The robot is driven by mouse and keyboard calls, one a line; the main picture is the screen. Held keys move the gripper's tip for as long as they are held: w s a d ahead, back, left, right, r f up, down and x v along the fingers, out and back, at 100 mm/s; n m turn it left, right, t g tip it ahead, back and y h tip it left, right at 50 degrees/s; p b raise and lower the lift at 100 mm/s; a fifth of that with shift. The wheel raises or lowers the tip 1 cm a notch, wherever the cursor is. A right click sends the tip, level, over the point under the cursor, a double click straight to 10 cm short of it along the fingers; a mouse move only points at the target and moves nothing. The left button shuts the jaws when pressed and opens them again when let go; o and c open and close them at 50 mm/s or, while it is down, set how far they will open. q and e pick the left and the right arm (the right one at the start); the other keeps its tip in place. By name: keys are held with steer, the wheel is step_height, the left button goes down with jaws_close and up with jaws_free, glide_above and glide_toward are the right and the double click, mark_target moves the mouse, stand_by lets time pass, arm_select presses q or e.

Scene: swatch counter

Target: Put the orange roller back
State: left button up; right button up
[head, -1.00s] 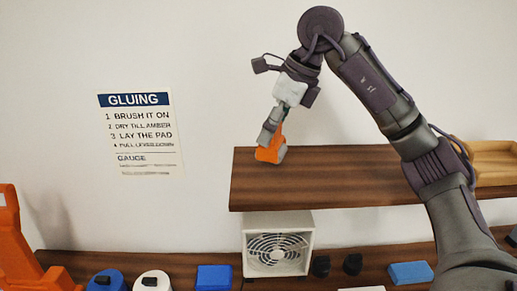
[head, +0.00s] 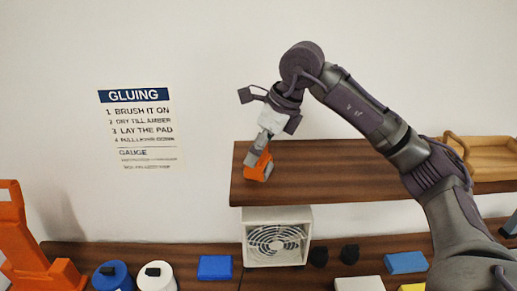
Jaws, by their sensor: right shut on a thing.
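The orange roller (head: 257,168) shows at the left end of the brown wooden shelf (head: 330,185). My right gripper (head: 263,143) reaches in from the right above the shelf, points down and is shut on the roller. The roller is tilted a little in the picture, and its upper part is hidden by the fingers. I cannot tell whether its lower end touches the shelf board or is just above it. My left gripper is not in view.
A wooden tray (head: 485,172) stands at the shelf's right end; the board between is bare. An orange press-like machine (head: 22,245) stands at left.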

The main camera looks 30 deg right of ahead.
steer(key=shift+s+f, duration=0.25)
steer(key=shift+f, duration=0.35)
steer(key=o, duration=1.3)
steer(key=shift+f, duration=0.1)
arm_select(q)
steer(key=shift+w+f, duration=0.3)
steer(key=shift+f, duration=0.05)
arm_select(e)
steer(key=shift+o, duration=0.2)
steer(key=shift+w, duration=0.2)
steer(key=shift+r, duration=0.2)
steer(key=shift+w+r+p, duration=0.1)
steer(key=shift+r+p, duration=0.3)
steer(key=shift+r, duration=0.3)
steer(key=shift+d+r+b, duration=0.2)
steer(key=shift+r+b, duration=0.1)
steer(key=shift+b, duration=0.05)
arm_select(q)
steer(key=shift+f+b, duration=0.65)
steer(key=shift+b, duration=0.35)
arm_select(e)
steer(key=v, duration=1.1)
steer(key=shift+s, duration=0.25)
